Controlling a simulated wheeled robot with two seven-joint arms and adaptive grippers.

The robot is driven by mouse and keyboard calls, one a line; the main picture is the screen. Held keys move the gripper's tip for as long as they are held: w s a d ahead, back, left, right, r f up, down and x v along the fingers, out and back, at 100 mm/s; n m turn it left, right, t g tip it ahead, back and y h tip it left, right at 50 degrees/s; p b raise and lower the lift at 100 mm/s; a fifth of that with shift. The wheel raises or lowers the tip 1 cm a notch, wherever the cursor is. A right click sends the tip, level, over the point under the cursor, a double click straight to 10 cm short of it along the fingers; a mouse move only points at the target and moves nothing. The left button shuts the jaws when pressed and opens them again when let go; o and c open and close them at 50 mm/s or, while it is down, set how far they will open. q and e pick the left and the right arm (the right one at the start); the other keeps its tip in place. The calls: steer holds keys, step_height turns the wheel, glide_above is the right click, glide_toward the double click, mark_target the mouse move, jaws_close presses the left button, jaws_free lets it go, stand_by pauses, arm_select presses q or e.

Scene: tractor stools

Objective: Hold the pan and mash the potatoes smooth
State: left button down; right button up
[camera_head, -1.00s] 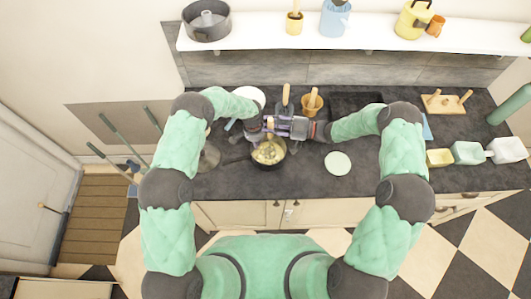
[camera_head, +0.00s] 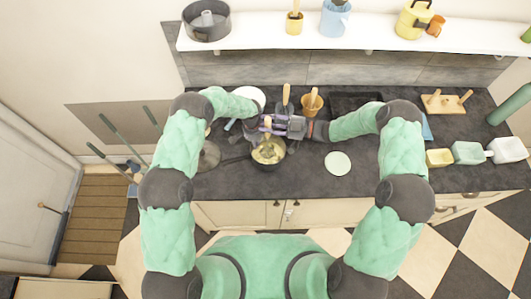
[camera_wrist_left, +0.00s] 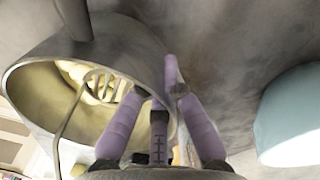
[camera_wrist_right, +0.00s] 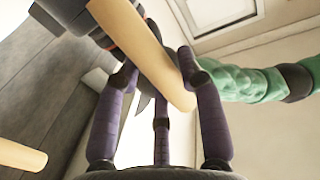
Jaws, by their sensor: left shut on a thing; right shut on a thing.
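The dark pan (camera_head: 268,164) stands on the counter, with pale yellow potatoes (camera_head: 266,154) inside. In the left wrist view the pan wall (camera_wrist_left: 130,42) is large, and the masher head (camera_wrist_left: 104,84), a pale slotted plate on a bent rod, is down in the pan. My left gripper (camera_head: 258,134) is shut on the pan's rim, its purple fingers (camera_wrist_left: 165,98) around the wall. My right gripper (camera_head: 297,127) is above the pan, shut on the masher's wooden handle (camera_wrist_right: 140,50), which lies between its fingers (camera_wrist_right: 158,70). The grippers are close together and hide part of the pan's far side.
Several canisters (camera_head: 467,153) stand at the right. The counter in front of the disc is clear.

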mark_target(270, 119)
arm_select(q)
steer(key=shift+s+d, duration=0.15)
steer(key=shift+d, duration=0.1)
arm_select(e)
steer(key=shift+s+a, duration=0.2)
steer(key=shift+a, duration=0.1)
arm_select(q)
steer(key=shift+s+f, duration=0.15)
steer(key=shift+s, duration=0.05)
arm_select(e)
steer(key=shift+r, duration=1.6)
arm_select(q)
steer(key=shift+s+f, duration=0.1)
arm_select(e)
steer(key=shift+w, duration=0.15)
steer(key=shift+w+d+r, duration=0.15)
steer(key=shift+d, duration=0.1)
steer(key=shift+s+d, duration=0.2)
steer(key=shift+d, duration=0.15)
steer(key=shift+s+d+f, duration=0.1)
steer(key=shift+s+f, duration=0.05)
steer(key=shift+f, duration=0.05)
arm_select(q)
steer(key=shift+a, duration=0.1)
arm_select(e)
steer(key=shift+s+f, duration=0.1)
